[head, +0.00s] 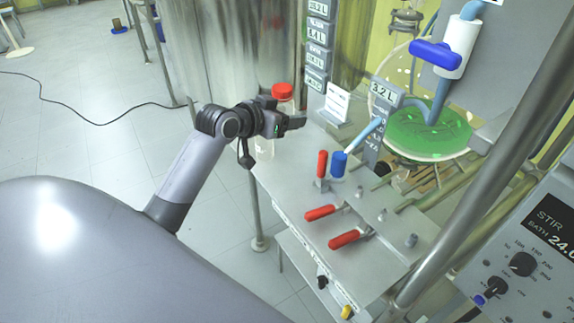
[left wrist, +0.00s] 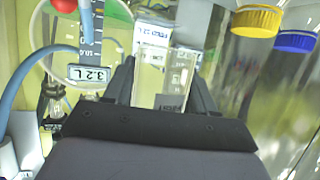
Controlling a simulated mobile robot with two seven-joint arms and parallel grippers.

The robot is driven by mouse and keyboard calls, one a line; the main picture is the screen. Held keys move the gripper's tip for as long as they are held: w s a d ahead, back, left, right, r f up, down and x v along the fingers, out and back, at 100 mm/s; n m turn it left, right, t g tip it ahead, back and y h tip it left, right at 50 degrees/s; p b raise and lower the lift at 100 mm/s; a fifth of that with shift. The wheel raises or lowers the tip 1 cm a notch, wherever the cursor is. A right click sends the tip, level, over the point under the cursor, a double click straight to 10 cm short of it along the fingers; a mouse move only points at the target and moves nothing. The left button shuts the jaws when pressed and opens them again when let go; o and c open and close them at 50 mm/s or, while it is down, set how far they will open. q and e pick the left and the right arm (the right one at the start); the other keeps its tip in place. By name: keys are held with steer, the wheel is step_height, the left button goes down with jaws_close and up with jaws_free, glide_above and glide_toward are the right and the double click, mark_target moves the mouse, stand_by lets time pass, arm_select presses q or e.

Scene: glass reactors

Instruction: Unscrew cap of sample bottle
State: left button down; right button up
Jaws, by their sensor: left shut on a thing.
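The sample bottle (head: 265,150) is clear and stands upright at the left corner of the steel bench, with a red cap (head: 282,91) on top. My left gripper (head: 287,122) is shut on the bottle's body, below the cap. In the left wrist view, my left gripper (left wrist: 160,78) has its two fingers on either side of clear glass (left wrist: 180,72); the cap is not visible there. The gripper hides part of the bottle in the head view. My right gripper is in neither view.
The steel bench (head: 283,178) carries red-handled valves (head: 321,164) and a blue one (head: 338,163). A white card (head: 337,102) stands behind the gripper. A glass vessel with green liquid (head: 425,130) is at the right. Yellow-capped (left wrist: 257,20) and blue-capped (left wrist: 295,41) bottles show in the wrist view.

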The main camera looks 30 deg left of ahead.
arm_select(q)
glide_above(286, 172)
step_height(286, 172, down, 10)
steer(key=shift+r+b, duration=0.1)
steer(key=shift+b, duration=0.3)
steer(key=shift+d+f+b, duration=0.1)
steer(key=shift+f+b, duration=0.2)
steer(key=shift+f, duration=1.75)
steer(key=shift+f, duration=0.1)
steer(key=shift+c, duration=1.8)
jaws_free()
